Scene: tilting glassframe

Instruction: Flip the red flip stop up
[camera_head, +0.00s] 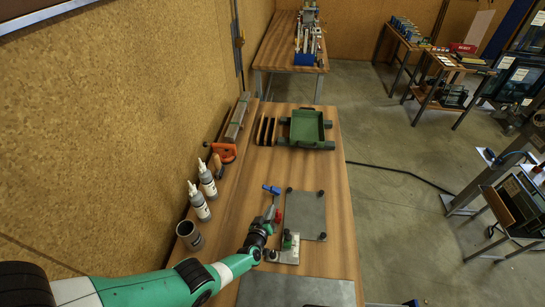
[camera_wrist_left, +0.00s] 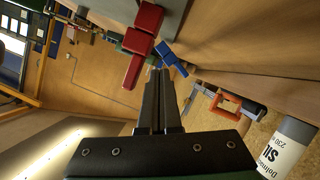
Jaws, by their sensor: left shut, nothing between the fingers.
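The red flip stop (camera_head: 278,216) sits at the left edge of a grey plate, just right of my left gripper (camera_head: 271,211). In the left wrist view the red flip stop (camera_wrist_left: 139,42) shows as red blocks just beyond and left of the fingertips. My left gripper (camera_wrist_left: 160,72) is shut and empty, with its fingertips close to the red piece. I cannot tell whether they touch. A blue flip stop (camera_head: 271,189) lies further along the same edge, and it also shows in the left wrist view (camera_wrist_left: 172,59). My right gripper is not in view.
The grey plate (camera_head: 306,213) has dark knobs at its corners. A small fixture (camera_head: 288,248) stands near my left wrist. Bottles (camera_head: 199,201) and a cup (camera_head: 189,235) stand at the left. A green tray (camera_head: 306,126) is further back.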

